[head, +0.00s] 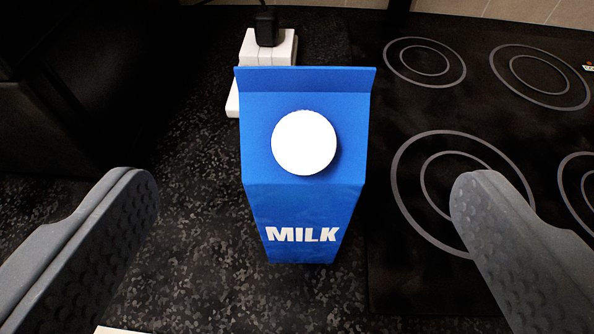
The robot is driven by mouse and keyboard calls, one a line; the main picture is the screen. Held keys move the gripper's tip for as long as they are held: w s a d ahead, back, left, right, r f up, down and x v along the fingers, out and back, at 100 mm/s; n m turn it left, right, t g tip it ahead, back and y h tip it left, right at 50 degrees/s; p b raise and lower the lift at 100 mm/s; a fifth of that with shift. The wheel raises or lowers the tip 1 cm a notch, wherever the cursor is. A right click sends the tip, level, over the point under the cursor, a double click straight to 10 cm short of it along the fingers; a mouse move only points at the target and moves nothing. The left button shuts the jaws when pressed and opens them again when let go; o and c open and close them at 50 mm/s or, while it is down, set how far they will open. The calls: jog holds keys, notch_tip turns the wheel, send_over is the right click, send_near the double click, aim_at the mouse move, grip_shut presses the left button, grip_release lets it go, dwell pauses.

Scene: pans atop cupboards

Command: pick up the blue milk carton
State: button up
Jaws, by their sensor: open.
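The blue milk carton (303,215) stands upright on the dark speckled counter in the middle of the head view. It has a white round cap on its sloped top and the word MILK on its front. My gripper (305,190) is open, with one grey finger at the left and one at the right of the picture. The carton appears between the two fingers, with wide gaps on both sides. Neither finger touches it.
A black cooktop (400,290) with several ringed burners lies right of the carton. A white power strip (283,48) with a black plug (265,25) is behind it. A dark box-like object (60,100) stands at the left. A white edge (115,330) shows at the bottom left.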

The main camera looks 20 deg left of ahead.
aim_at(306, 123)
jog(key=x, duration=0.4)
jog(key=shift+w+a+f, duration=0.15)
jog(key=shift+w, duration=0.2)
jog(key=shift+x, duration=2.8)
jog(key=shift+s+f, duration=0.1)
jog(key=shift+f, duration=0.05)
jog(key=shift+c, duration=0.4)
grip_shut()
